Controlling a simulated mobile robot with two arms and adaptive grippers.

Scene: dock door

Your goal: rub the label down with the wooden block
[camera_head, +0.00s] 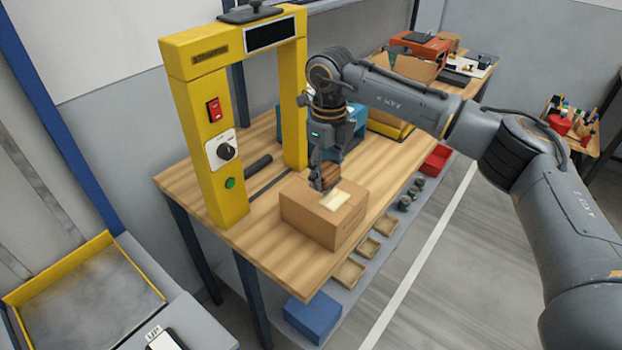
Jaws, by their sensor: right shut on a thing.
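A closed cardboard box (318,218) sits on the wooden workbench (285,262). A pale label (335,199) lies on the box's top face. My right gripper (325,183) points down over the box top and is shut on the brown wooden block (330,173). The block is at the label's far left edge, low over the box top; I cannot tell whether it touches the label. The gripper hides part of the block. My left gripper is not in view.
A yellow arch (212,150) with a red switch, a knob and a green button stands on the bench left of the box. A blue case (356,130) and an open carton (400,92) are behind. Small trays (369,248) lie on the lower shelf.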

